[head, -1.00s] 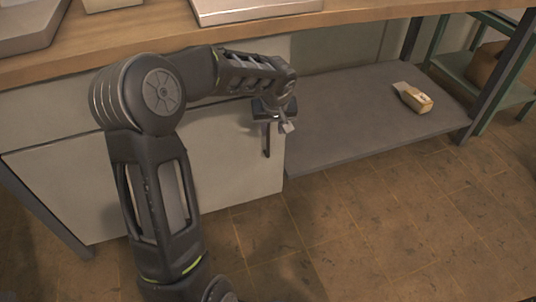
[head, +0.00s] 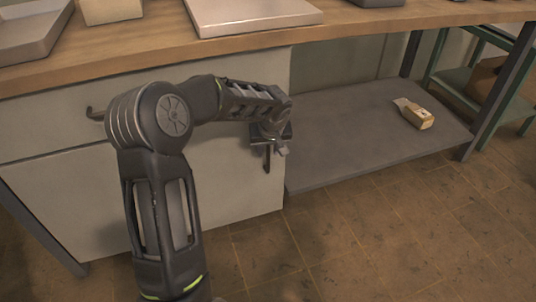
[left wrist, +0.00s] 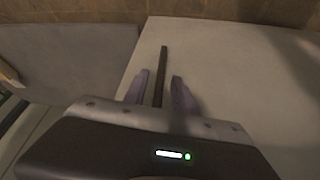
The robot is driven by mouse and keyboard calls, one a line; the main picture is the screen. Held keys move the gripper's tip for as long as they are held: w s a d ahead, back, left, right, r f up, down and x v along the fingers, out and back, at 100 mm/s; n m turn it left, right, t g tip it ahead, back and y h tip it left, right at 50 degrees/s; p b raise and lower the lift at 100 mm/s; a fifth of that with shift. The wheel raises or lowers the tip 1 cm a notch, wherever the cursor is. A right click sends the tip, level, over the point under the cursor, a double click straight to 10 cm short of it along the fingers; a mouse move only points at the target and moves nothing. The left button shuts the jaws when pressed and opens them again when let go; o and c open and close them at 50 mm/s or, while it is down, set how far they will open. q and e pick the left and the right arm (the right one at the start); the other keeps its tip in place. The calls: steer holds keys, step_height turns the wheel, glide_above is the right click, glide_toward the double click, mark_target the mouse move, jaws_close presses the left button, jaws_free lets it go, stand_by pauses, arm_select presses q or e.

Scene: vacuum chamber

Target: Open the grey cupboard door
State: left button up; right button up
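The grey cupboard door (head: 80,200) is shut, below a drawer front in the head view. Its dark vertical handle (head: 267,158) is near the door's right edge, partly hidden by my left gripper (head: 275,149). In the left wrist view, the door (left wrist: 240,75) fills the right side. The handle (left wrist: 163,62) runs between the two fingers of my left gripper (left wrist: 158,88), with a gap on each side. The fingers are open. I cannot tell how deep the handle sits between them. My right gripper is not in view.
The drawer (head: 45,122) above has a dark handle (head: 95,113). A wooden worktop (head: 150,40) overhangs the cupboard. A grey lower shelf (head: 350,140) to the right holds a wooden-handled brush (head: 414,114). The tiled floor (head: 370,245) in front is clear.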

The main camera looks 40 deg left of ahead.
arm_select(q)
steer(key=shift+x, duration=0.75)
jaws_close()
stand_by(0.9)
